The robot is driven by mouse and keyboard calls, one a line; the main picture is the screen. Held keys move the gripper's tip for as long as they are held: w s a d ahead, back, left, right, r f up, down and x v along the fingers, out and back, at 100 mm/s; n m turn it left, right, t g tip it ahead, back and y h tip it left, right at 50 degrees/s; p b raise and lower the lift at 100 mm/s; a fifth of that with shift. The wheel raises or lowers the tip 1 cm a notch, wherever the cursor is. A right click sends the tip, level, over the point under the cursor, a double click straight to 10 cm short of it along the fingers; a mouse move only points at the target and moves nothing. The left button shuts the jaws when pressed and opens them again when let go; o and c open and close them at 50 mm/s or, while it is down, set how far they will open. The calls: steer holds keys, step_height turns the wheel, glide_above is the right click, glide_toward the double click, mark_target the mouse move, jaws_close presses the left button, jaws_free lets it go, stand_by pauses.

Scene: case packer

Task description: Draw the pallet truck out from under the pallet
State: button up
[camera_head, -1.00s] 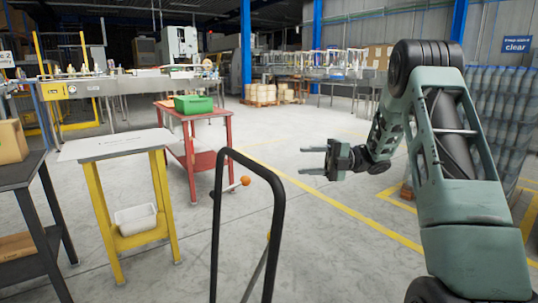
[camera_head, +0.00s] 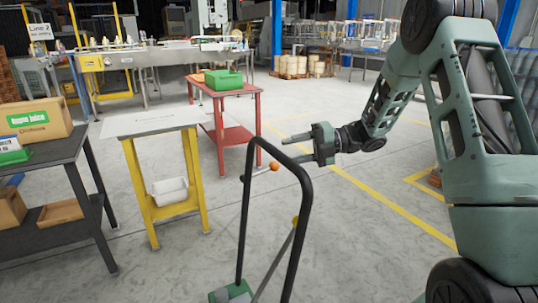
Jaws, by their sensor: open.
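The pallet truck's black loop handle (camera_head: 250,203) stands upright in the lower middle of the head view. It has a lever with an orange knob (camera_head: 274,166) and a green base (camera_head: 232,293) at the bottom edge. The truck's forks and the pallet are not in view. My gripper (camera_head: 284,149) is open and empty, its two fingers pointing left. In the picture it lies at the top bar of the handle, which crosses in front of its lower finger. I cannot tell whether they touch.
A yellow-legged table (camera_head: 150,122) and a dark table (camera_head: 40,150) with a carton (camera_head: 38,117) stand at the left. A red table (camera_head: 228,92) with a green bin (camera_head: 223,81) stands behind. Bare floor with yellow lines (camera_head: 380,200) lies at the right.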

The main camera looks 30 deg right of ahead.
steer(key=x, duration=0.6)
steer(key=shift+w+a, duration=0.15)
steer(key=shift+a, duration=0.15)
steer(key=shift+f, duration=0.1)
